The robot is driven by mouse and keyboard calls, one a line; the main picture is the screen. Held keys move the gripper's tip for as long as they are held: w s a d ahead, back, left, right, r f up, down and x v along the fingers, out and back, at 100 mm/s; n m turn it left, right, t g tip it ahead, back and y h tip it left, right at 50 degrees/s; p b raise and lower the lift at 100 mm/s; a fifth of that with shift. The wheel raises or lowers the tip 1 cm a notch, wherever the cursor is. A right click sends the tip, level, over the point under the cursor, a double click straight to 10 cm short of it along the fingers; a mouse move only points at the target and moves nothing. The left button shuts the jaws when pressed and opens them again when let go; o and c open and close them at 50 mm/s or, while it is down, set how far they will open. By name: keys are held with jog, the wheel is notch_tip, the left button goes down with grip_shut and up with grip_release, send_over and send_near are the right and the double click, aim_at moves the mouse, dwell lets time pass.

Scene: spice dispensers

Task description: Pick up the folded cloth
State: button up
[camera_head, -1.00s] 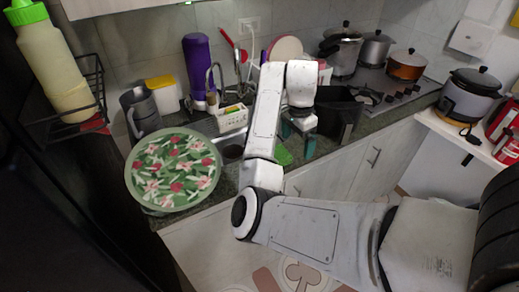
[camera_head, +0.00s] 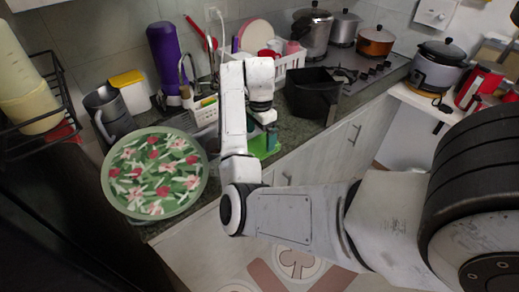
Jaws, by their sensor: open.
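A green patch that looks like the folded cloth (camera_head: 262,152) lies on the dark counter near its front edge, just right of my forearm. My gripper (camera_head: 266,140) points down right above the cloth, with teal fingers spread open. The fingers overlap the cloth in this view; I cannot tell whether they touch it. My arm and gripper hide part of the cloth.
A green floral round tray (camera_head: 155,175) lies at the left counter end. A black bin-like container (camera_head: 312,92) stands right of the gripper. A dish rack (camera_head: 292,62), purple bottle (camera_head: 165,55) and grey jug (camera_head: 108,112) stand behind. Pots sit at the back right.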

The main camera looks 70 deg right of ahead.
aim_at(260, 144)
jog(key=shift+f+p, duration=0.4)
jog(key=shift+f, duration=1.55)
jog(key=shift+c, duration=0.4)
jog(key=c, duration=0.8)
